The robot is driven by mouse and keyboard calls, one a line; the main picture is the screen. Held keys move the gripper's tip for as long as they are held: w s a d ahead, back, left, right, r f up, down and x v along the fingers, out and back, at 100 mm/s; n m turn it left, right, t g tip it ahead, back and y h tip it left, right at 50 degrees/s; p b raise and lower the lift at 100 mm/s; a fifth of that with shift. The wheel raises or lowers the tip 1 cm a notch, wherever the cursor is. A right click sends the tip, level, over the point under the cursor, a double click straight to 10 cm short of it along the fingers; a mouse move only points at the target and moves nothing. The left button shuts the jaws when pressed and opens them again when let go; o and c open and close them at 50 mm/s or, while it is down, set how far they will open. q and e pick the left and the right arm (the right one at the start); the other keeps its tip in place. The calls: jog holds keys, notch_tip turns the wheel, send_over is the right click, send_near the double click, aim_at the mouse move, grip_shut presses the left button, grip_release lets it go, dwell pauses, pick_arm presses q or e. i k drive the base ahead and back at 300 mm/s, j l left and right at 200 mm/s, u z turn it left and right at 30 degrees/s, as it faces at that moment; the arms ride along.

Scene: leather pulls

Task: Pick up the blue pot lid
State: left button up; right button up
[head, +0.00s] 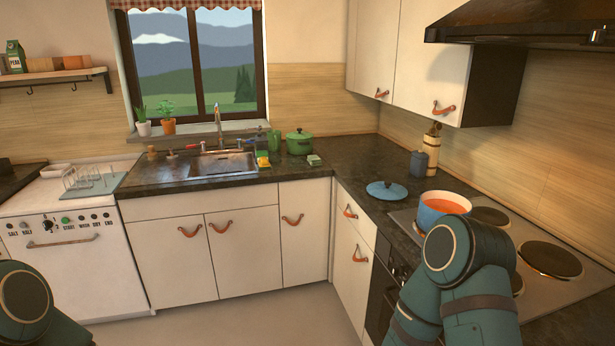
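The blue pot lid (387,190) lies on the dark countertop to the left of the stove, with its small knob on top. It sits apart from the blue pot (441,207), which stands on the hob with orange-red contents showing inside. My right arm rises at the lower right, in front of the stove, and hides part of the pot's lower side. My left arm shows only at the lower left edge. Neither gripper can be seen in the head view.
A dark blue jar (419,164) and a wooden utensil holder (431,150) stand behind the lid. A green pot (299,142) is farther back near the sink (222,164). Bare countertop (352,170) lies left of and behind the lid. The range hood (530,22) hangs above the hob.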

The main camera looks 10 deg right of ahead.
aim_at(386, 190)
jog(key=i, duration=1.5)
